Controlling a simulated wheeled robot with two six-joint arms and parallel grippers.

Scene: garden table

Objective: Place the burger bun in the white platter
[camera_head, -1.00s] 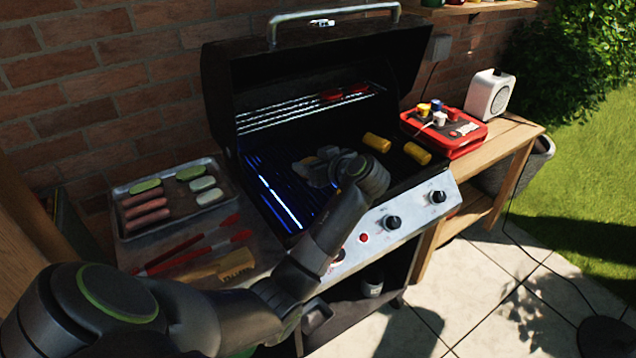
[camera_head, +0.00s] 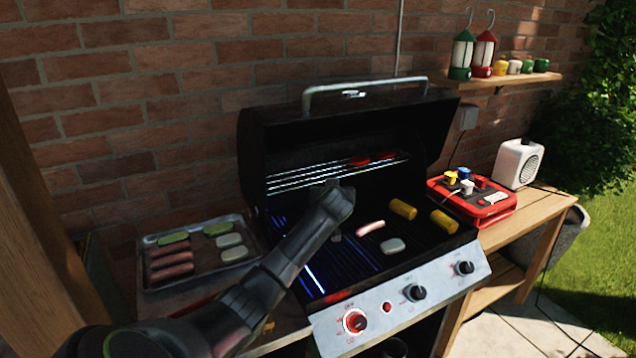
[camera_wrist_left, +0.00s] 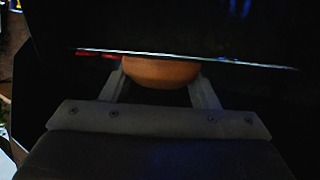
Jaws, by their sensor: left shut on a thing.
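In the left wrist view a round orange-brown burger bun (camera_wrist_left: 160,72) sits between the two fingers of my left gripper (camera_wrist_left: 158,84), which is shut on it. A dark edge with a thin bright line crosses in front of the bun's upper part. In the head view my left arm reaches over the grill (camera_head: 345,272) toward its raised lid, and its wrist hides the gripper and the bun. I see no white platter in either view. My right gripper is not in view.
A warming rack (camera_head: 300,183) with red items crosses the lid opening. A sausage (camera_head: 370,227), a pale slice (camera_head: 392,245) and corn pieces (camera_head: 403,209) lie on the grate. A metal tray (camera_head: 150,283) with food stands left; a red case (camera_head: 470,210) stands right.

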